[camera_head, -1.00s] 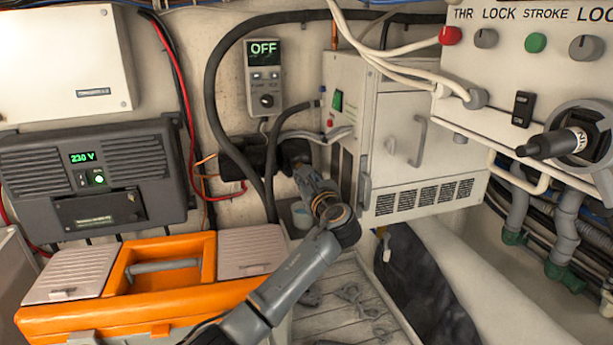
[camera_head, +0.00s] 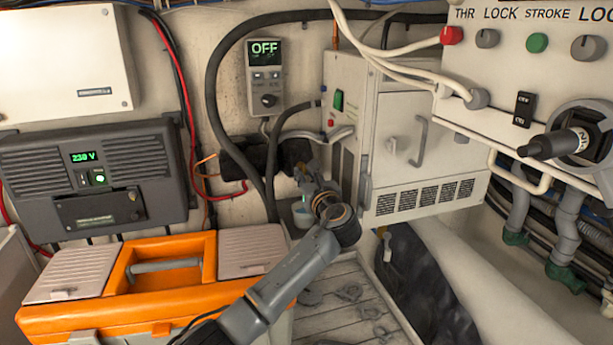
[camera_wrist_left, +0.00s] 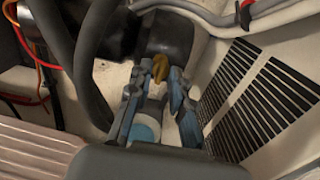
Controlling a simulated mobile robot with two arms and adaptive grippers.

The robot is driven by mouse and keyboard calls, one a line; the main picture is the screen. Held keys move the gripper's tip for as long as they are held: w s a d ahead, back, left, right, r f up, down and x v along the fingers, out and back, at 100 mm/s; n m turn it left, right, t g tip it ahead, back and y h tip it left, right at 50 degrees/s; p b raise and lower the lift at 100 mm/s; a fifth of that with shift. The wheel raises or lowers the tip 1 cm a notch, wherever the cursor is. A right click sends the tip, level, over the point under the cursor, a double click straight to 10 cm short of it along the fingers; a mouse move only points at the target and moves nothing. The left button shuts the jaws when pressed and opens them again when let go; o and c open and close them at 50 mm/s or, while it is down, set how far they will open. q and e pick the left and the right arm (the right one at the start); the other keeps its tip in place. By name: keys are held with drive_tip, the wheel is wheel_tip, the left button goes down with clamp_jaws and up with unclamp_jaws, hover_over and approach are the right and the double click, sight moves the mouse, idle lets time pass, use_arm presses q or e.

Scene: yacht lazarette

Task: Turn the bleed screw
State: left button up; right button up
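A small brass-yellow piece, likely the bleed screw (camera_wrist_left: 160,68), shows in the left wrist view on the front of a dark rounded body (camera_wrist_left: 167,35). In the head view I cannot make it out behind my left gripper (camera_head: 308,182). In the left wrist view the two blue-grey fingers of the left gripper (camera_wrist_left: 156,84) stand apart, with the brass piece just beyond and between their tips. I cannot tell whether they touch it. My right gripper is not in view.
A cup with pale blue contents (camera_wrist_left: 146,130) stands below the fingers. A vented cabinet (camera_head: 400,150) is close on the right. Black hoses (camera_head: 211,85) run on the left. An orange toolbox (camera_head: 150,305) sits in front, left of my arm.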

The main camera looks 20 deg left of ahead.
use_arm(q)
drive_tip(key=o, duration=0.3)
drive_tip(key=shift+r, duration=0.25)
drive_tip(key=shift+o, duration=0.2)
drive_tip(key=shift+w+a+f, duration=0.1)
drive_tip(key=shift+w+f, duration=0.05)
drive_tip(key=shift+f, duration=0.05)
drive_tip(key=shift+f, duration=0.1)
drive_tip(key=v, duration=1.2)
